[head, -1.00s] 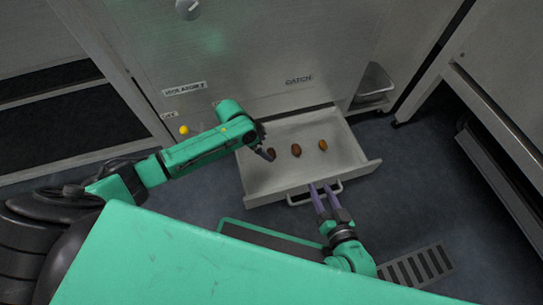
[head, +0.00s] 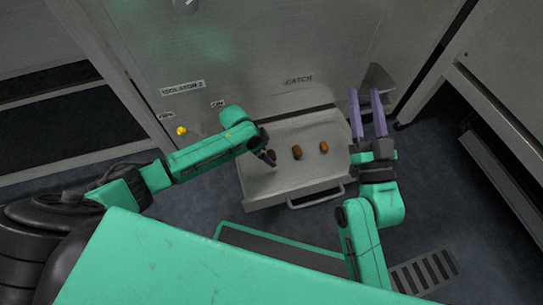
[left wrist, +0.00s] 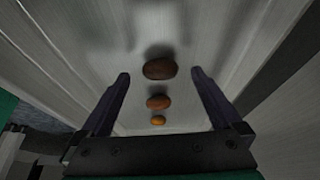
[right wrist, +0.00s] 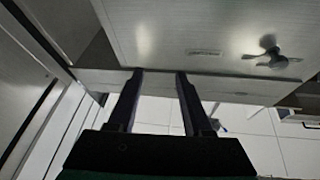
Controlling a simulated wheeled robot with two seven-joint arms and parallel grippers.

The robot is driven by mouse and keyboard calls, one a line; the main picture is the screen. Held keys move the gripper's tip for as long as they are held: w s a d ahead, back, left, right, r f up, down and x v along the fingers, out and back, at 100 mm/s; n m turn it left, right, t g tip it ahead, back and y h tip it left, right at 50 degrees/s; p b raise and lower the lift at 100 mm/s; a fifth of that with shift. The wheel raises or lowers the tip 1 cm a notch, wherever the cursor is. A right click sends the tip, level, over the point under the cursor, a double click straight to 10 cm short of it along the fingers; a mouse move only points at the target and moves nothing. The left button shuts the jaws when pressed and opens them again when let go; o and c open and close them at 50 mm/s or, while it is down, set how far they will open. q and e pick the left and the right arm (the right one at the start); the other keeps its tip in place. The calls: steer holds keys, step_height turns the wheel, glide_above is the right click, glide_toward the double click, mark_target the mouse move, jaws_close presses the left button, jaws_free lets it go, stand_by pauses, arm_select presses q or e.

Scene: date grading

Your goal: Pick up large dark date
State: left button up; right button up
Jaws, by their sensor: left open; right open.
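Three dates lie in a row in the open drawer (head: 262,190). The large dark date (head: 271,154) is leftmost in the head view, partly hidden by my left gripper (head: 265,157). In the left wrist view the large dark brown date (left wrist: 160,68) shows between and slightly beyond the open fingertips of my left gripper (left wrist: 159,75), with nothing gripped. A middle brown date (head: 297,152) and a smaller orange-brown date (head: 324,147) lie to its right.
The drawer has a front handle (head: 316,198) and low walls. A yellow knob (head: 181,130) is at left.

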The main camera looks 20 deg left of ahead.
arm_select(q)
steer(key=shift+b+x, duration=0.7)
steer(key=shift+x, duration=0.4)
steer(key=c, duration=1)
arm_select(e)
step_height(320, 180, up, 15)
steer(key=s+d+n+t+y, duration=0.1)
steer(key=s+d+t+y, duration=0.1)
steer(key=t, duration=0.2)
steer(key=shift+s+n+y, duration=0.15)
steer(key=shift+n+y, duration=0.25)
